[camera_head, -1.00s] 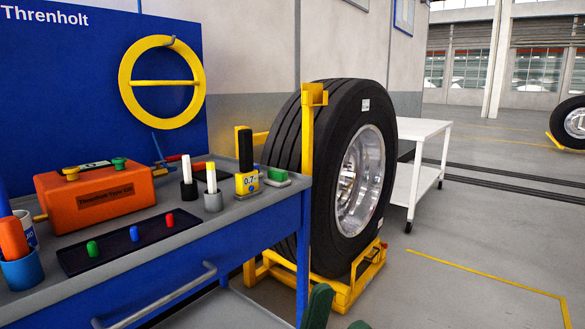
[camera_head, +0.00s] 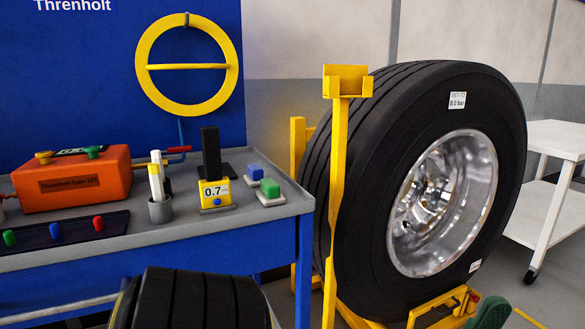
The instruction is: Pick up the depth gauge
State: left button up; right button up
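The depth gauge appears to be the yellow block with a 0.7 display and a blue button (camera_head: 216,193). It stands upright near the right end of the grey workbench top (camera_head: 262,213). A tall black upright piece (camera_head: 211,150) rises just behind it; I cannot tell whether it belongs to the gauge. Neither of my grippers can be made out in the head view, and nothing touches the gauge.
An orange case (camera_head: 72,180) lies left. A large tyre (camera_head: 348,190) on a yellow stand (camera_head: 338,190) stands right. A dark ribbed shape (camera_head: 190,300), unclear, fills the bottom.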

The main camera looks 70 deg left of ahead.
aim_at(214, 185)
jog(key=i, duration=0.3)
jog(key=u, duration=3.05)
